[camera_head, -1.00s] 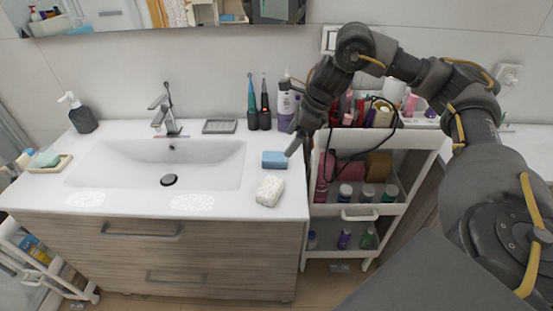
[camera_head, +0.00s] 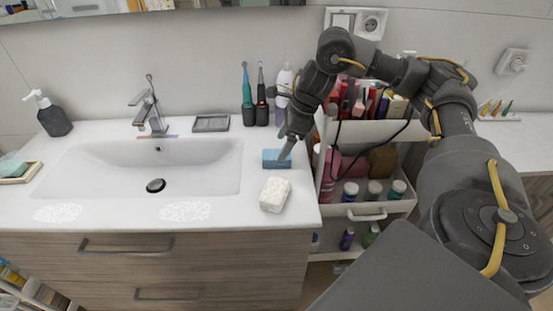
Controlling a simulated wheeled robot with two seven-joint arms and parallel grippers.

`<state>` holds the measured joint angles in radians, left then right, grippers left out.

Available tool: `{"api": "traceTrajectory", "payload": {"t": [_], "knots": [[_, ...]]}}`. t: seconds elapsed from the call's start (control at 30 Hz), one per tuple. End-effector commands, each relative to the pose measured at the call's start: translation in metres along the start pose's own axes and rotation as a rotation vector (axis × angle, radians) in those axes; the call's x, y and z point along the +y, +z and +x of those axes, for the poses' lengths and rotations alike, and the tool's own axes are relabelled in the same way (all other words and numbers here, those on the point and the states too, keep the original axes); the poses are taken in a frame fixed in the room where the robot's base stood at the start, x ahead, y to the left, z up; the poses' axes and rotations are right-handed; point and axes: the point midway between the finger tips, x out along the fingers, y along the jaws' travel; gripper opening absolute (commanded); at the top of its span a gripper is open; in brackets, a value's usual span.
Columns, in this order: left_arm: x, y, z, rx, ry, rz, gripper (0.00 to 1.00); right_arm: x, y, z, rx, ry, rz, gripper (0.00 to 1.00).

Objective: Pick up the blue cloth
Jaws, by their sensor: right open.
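The blue cloth (camera_head: 272,159) is a small folded block lying flat on the white countertop, right of the sink. My right gripper (camera_head: 284,147) points down at it from above and behind. Its fingers are open, and one fingertip overlaps the cloth's right part in the picture. I cannot tell whether it touches the cloth. My left gripper is not in view.
A white folded cloth (camera_head: 275,194) lies just in front of the blue one. The sink (camera_head: 150,168) is to the left. Toothbrushes (camera_head: 247,95) and a white bottle (camera_head: 284,80) stand behind. A filled cart (camera_head: 368,209) is at the right.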

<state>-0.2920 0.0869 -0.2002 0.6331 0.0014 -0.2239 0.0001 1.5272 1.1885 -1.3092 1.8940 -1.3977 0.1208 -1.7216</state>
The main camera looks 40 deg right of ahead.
Motion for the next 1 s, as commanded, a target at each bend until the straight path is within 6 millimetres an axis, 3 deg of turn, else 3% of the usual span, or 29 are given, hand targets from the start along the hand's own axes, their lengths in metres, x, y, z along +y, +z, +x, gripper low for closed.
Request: {"api": "traceTrajectory", "payload": {"t": [0.13, 0.43, 0.73, 1.0], "knots": [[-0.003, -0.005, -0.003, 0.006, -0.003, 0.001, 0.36, 0.0, 0.001, 0.006, 0.002, 0.003, -0.002, 0.76], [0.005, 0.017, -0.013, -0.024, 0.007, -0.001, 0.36, -0.002, -0.001, 0.047, 0.001, 0.003, -0.001, 0.76], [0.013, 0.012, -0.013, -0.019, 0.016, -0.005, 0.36, -0.002, -0.001, 0.052, 0.0, 0.001, -0.002, 0.76], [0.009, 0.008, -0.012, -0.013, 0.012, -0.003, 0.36, -0.002, -0.001, 0.052, 0.0, 0.001, -0.002, 0.41]]}}
